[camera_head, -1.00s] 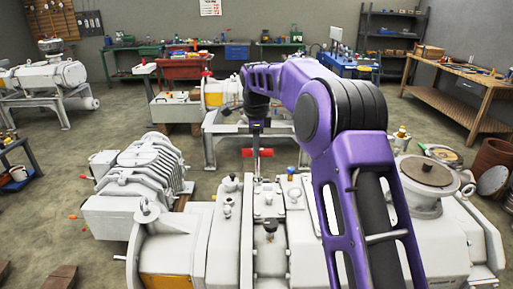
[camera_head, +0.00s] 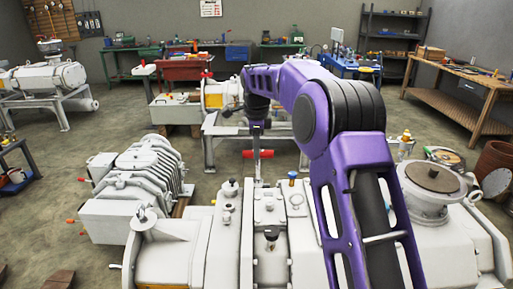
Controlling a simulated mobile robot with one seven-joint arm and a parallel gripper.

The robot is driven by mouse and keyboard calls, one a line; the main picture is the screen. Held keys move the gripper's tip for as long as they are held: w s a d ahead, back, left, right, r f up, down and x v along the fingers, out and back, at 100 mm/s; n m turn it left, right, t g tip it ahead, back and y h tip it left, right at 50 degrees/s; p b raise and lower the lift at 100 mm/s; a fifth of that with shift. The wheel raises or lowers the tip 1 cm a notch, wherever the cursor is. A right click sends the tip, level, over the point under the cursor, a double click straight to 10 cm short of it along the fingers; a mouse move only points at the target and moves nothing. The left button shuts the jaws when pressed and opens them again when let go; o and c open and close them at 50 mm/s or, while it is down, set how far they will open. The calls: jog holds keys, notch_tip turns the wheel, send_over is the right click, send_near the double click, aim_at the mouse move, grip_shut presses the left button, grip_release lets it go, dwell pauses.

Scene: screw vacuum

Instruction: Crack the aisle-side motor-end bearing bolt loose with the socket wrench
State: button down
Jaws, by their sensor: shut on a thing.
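My gripper (camera_head: 257,129) hangs at the end of my purple arm, above the far edge of the big white vacuum pump (camera_head: 205,240). It is shut on a thin grey upright tool with a red crosswise grip (camera_head: 264,153), which I take to be the socket wrench. The gripper's fingers are small and dark here, so the hold is hard to see. The tool's lower end drops behind the pump's top fittings. I cannot tell whether its socket sits on a bolt. The aisle-side motor-end bearing bolt cannot be made out.
A ribbed grey pump unit (camera_head: 145,190) stands on the floor at left. A metal stand (camera_head: 210,150) is behind my gripper. Knobs and a blue-topped fitting (camera_head: 292,177) rise from the pump top. A wooden workbench (camera_head: 475,95) is at right.

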jog(key=shift+f+b, duration=1.1)
jog(key=shift+f, duration=2.05)
jog(key=shift+r+n, duration=0.1)
jog(key=shift+n, duration=0.3)
jog(key=shift+d+r+n+p, duration=0.1)
jog(key=shift+n+p, duration=0.5)
jog(key=shift+n, duration=0.2)
jog(key=shift+d+n+y+p, duration=0.1)
jog(key=shift+n+y+p, duration=0.65)
jog(key=shift+n, duration=1.25)
jog(key=shift+d+n+g, duration=0.1)
jog(key=shift+n+g, duration=0.2)
jog(key=shift+n, duration=1.2)
jog(key=shift+n+g+y, duration=0.25)
jog(key=shift+n+g, duration=0.05)
jog(key=shift+n, duration=1.5)
jog(key=shift+d, duration=0.1)
